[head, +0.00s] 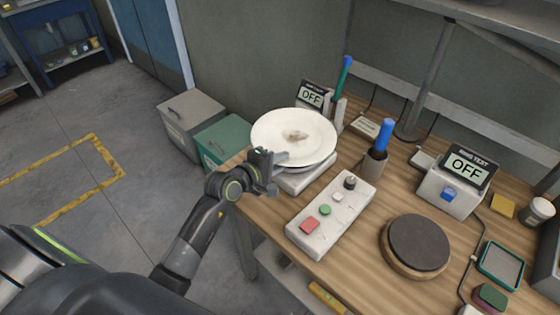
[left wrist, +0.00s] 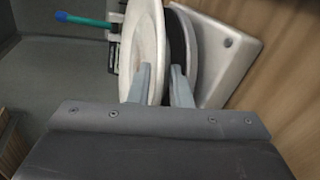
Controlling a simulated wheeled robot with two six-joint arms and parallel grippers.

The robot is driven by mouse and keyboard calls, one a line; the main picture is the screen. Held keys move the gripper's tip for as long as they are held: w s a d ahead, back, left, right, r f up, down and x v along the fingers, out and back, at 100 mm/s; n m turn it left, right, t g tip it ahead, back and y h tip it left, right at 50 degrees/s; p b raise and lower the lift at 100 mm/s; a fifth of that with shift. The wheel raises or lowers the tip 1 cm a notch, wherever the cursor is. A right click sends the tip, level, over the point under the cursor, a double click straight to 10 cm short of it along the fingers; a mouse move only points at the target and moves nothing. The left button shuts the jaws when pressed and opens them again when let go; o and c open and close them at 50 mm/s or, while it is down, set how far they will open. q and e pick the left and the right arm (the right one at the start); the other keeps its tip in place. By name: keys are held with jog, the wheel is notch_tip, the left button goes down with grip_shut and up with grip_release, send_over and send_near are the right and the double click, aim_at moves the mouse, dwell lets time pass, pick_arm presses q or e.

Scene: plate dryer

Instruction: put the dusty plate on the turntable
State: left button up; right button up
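The dusty plate (head: 295,136) is white with a brown-grey smudge in its middle. It lies over a dark disc on a low white base (head: 306,177) at the table's left end. My left gripper (head: 278,160) is at its near left rim. In the left wrist view the gripper's fingers (left wrist: 160,85) stand apart on either side of the plate's rim (left wrist: 148,35), with a gap beside the right finger. The turntable (head: 418,241), a dark round disc on a wooden base, is bare at the table's front right. My right gripper is out of view.
A white control box (head: 331,215) with red and green buttons lies between plate and turntable. A holder with a blue-handled tool (head: 382,140) stands behind it. Two displays read OFF, one behind the plate, one on a white box (head: 450,190). A green bin (head: 222,140) stands left.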

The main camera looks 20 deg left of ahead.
pick_arm(q)
jog(key=shift+r, duration=0.2)
jog(key=shift+s+a, duration=0.15)
jog(key=shift+s, duration=0.1)
jog(key=b+v, duration=0.1)
jog(key=v, duration=1)
jog(key=shift+s+b, duration=0.25)
jog(key=shift+b, duration=0.05)
